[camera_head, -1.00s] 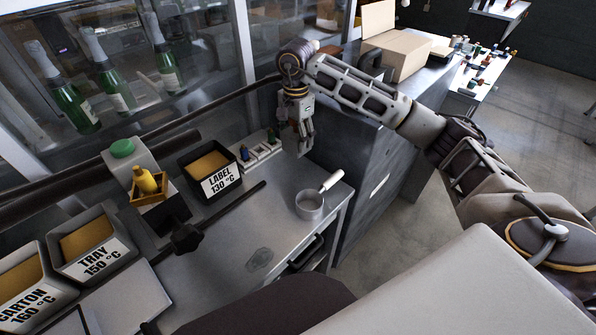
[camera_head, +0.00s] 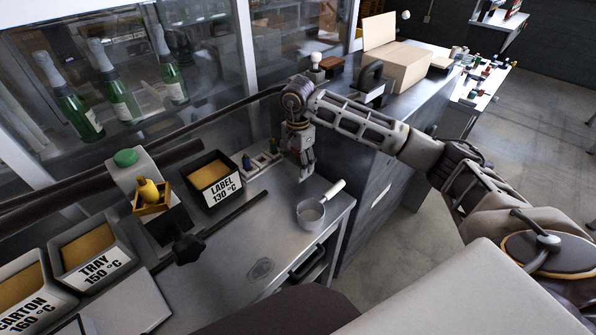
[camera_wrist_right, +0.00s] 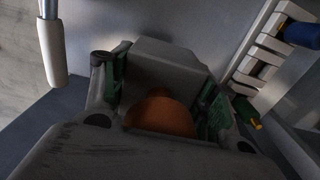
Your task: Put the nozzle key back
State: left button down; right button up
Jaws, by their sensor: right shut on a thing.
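My right gripper (camera_head: 305,170) hangs fingers-down near the rear right of the steel bench, to the right of the key rack. In the right wrist view its fingers (camera_wrist_right: 160,105) are closed around a rounded orange-brown piece (camera_wrist_right: 160,116), which looks like the handle of the nozzle key. The rest of the key is hidden. The white slotted rack (camera_head: 262,164) stands at the back of the bench and holds small coloured pieces. The rack also shows at the upper right of the right wrist view (camera_wrist_right: 262,52), with blue and yellow-green handles, apart from my fingers. My left gripper is out of view.
A small metal pot (camera_head: 310,214) with a white handle stands in front of my right gripper. The black LABEL bin (camera_head: 233,186) is left of the rack. A glass panel (camera_head: 215,50) rises behind. The bench front (camera_head: 262,268) is mostly clear.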

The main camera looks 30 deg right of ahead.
jog(key=shift+f, duration=1.95)
jog(key=o, duration=1.1)
jog(key=shift+o, duration=0.5)
jog(key=shift+r, duration=0.6)
notch_tip(320, 180, up, 9)
jog(key=shift+f, duration=0.15)
notch_tip(320, 180, up, 2)
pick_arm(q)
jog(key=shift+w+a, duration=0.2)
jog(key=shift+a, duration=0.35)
